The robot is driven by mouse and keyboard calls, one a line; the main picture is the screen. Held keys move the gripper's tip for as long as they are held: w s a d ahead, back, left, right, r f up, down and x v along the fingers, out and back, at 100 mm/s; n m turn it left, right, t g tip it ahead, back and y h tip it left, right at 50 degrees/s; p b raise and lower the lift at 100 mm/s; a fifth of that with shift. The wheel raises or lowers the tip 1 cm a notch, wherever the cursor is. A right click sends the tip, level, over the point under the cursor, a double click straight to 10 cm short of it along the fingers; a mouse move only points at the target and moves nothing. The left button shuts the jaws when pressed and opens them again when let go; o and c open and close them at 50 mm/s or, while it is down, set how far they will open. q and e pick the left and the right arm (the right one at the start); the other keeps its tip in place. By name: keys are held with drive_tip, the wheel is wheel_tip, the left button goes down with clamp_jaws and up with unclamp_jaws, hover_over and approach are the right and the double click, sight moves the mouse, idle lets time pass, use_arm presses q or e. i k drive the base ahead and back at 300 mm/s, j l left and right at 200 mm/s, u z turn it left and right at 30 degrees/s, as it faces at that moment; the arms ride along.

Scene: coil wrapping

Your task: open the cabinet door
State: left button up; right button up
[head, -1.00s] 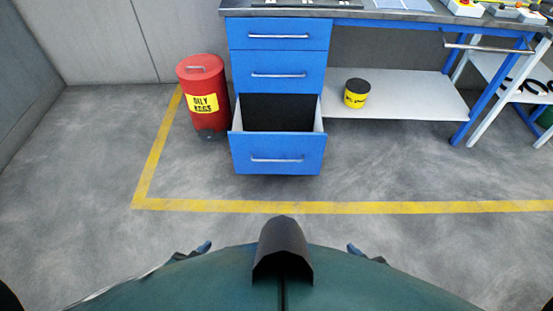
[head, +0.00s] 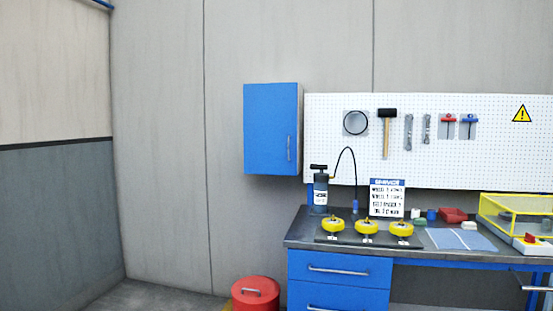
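The blue wall cabinet (head: 268,128) hangs on the grey wall, left of the white pegboard. Its door is shut. A vertical metal handle (head: 289,148) sits near the lower right of the door. Neither of my grippers shows in the head view now, so their state is hidden.
A workbench (head: 420,250) with blue drawers (head: 340,282) stands below the pegboard (head: 400,165). A hand pump (head: 320,190) and several yellow wheels (head: 367,227) are on top. A red bin (head: 256,293) stands left of the drawers. The wall under the cabinet is clear.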

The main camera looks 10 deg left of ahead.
sight(271, 109)
drive_tip(key=i+j+u, duration=1.05)
drive_tip(key=i+u, duration=0.65)
drive_tip(key=i+j+z, duration=0.2)
drive_tip(key=i, duration=0.3)
drive_tip(key=i+z, duration=0.2)
drive_tip(key=i, duration=0.3)
drive_tip(key=i+j+z, duration=0.2)
drive_tip(key=i, duration=0.25)
drive_tip(key=i+j+z, duration=0.1)
drive_tip(key=z, duration=0.4)
drive_tip(key=i+j+z, duration=0.2)
drive_tip(key=z, duration=0.3)
drive_tip(key=i+j+z, duration=0.25)
drive_tip(key=z, duration=0.25)
drive_tip(key=i+j+z, duration=0.1)
drive_tip(key=z, duration=0.3)
drive_tip(key=i+j+z, duration=0.1)
drive_tip(key=z, duration=0.25)
drive_tip(key=j+z, duration=0.15)
drive_tip(key=z, duration=0.25)
drive_tip(key=i+j+z, duration=0.1)
drive_tip(key=z, duration=0.25)
